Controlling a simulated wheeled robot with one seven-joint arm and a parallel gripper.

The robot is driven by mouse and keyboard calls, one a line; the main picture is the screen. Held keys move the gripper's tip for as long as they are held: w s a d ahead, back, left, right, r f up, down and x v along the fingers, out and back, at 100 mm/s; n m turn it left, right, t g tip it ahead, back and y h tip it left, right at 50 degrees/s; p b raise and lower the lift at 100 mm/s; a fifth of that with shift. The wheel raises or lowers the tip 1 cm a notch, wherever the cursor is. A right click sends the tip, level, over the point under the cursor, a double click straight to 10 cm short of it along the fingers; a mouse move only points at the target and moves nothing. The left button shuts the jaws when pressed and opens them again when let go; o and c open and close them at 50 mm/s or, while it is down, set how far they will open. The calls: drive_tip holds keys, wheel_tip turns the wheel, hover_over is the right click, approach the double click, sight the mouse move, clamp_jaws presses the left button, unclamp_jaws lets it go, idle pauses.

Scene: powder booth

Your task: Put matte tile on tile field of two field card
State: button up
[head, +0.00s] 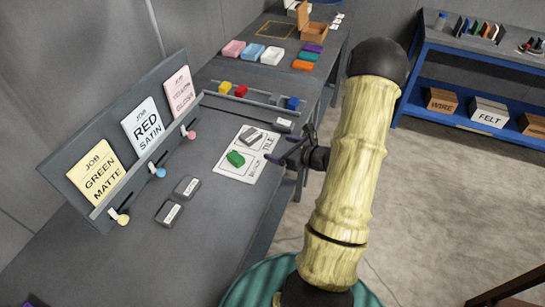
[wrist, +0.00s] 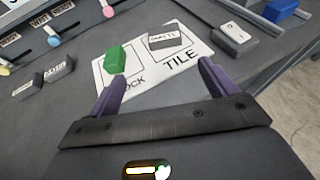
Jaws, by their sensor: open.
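The two field card (head: 232,170) lies flat on the bench. It also shows in the wrist view (wrist: 138,84). A green block (head: 235,158) sits on its block field. A grey tile with a white label (head: 250,136), which seems to read "MATTE", lies on the tile field toward its far side. In the wrist view this matte tile (wrist: 170,38) is flat, with the printed word TILE nearer to me. My gripper (wrist: 160,76) has its purple fingers spread and empty, on the near side of the card, apart from tile and block. It shows in the head view (head: 284,149).
Two more grey labelled tiles (head: 187,187) (head: 169,213) lie left of the card. A board with job cards GREEN MATTE (head: 97,175), RED SATIN (head: 143,128) and a pink one (head: 180,93) stands behind.

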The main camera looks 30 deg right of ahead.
drive_tip(key=s+a+r+n+g+y, duration=0.2)
drive_tip(key=s+a+n+g, duration=0.25)
drive_tip(key=a+n, duration=0.35)
drive_tip(key=s+a+r+n+g+y, duration=0.25)
drive_tip(key=a+n+g, duration=0.3)
drive_tip(key=a, duration=0.45)
drive_tip(key=s+a+r+n+h, duration=0.1)
drive_tip(key=s+r+n+h, duration=0.1)
drive_tip(key=n, duration=0.7)
drive_tip(key=s+a+r+n+h, duration=0.1)
drive_tip(key=s+r+n+h, duration=0.2)
drive_tip(key=n+h, duration=0.3)
drive_tip(key=s+n, duration=0.1)
drive_tip(key=n, duration=0.3)
drive_tip(key=shift+s+a, duration=0.25)
drive_tip(key=shift+s, duration=0.1)
